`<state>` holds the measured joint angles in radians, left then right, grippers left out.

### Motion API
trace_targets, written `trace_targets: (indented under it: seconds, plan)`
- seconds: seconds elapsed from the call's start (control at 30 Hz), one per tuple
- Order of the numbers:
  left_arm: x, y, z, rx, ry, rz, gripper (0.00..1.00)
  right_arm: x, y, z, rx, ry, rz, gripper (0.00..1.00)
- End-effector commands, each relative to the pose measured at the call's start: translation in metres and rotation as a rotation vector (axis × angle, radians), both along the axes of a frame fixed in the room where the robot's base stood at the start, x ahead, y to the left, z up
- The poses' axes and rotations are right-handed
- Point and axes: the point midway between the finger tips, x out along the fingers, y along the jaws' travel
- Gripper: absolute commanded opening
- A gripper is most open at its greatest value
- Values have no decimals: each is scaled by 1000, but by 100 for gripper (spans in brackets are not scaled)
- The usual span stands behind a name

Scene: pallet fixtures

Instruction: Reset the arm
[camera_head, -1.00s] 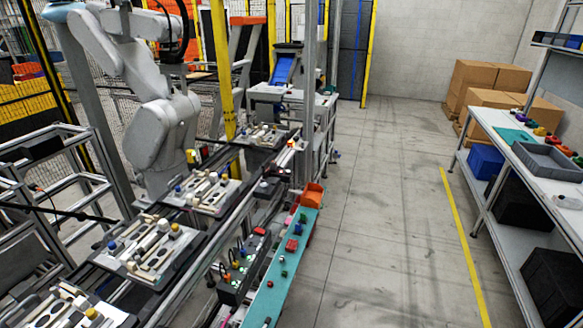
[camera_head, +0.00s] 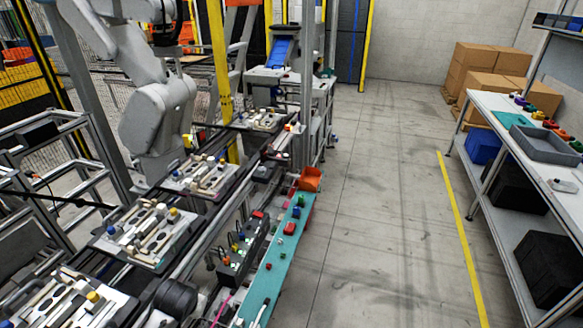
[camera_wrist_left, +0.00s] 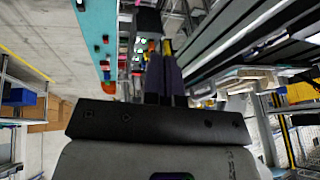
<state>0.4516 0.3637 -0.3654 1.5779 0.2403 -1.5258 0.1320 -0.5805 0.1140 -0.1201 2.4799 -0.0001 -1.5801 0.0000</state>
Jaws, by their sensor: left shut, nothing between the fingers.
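My left gripper (camera_wrist_left: 165,78) shows in the left wrist view, its two dark fingers close together with nothing seen between them. Its dark mounting plate spans the lower middle of that view. The fingers point toward a blurred area of small coloured parts beside a teal strip (camera_wrist_left: 96,35). No gripper of mine can be made out clearly in the head view. My right gripper is not in view.
Pallet fixtures (camera_head: 112,253) with pale parts stand in a row on the conveyor at left. A white robot arm (camera_head: 155,115) stands behind them. The teal strip (camera_head: 262,285) carries small coloured pieces. A workbench (camera_head: 485,101) is at right; open floor (camera_head: 375,200) lies between.

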Motion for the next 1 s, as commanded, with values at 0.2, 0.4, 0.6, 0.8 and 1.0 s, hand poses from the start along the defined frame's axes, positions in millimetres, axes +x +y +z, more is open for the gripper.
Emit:
trace_targets:
  seconds: [0.2, 0.4, 0.6, 0.8, 1.0]
  plan:
    - [-51, -42, 71, 31, -227, -153, 0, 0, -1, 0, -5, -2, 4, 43]
    - [-149, -56, 87, -35, -325, -120, 0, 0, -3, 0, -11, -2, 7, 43]
    - [-238, -57, 56, -107, -235, -60, 0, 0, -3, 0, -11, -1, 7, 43]
    - [-301, -57, 7, -136, -60, -17, 0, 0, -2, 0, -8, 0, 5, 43]
    - [-359, -61, -26, -149, 89, -1, 0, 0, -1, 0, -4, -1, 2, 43]
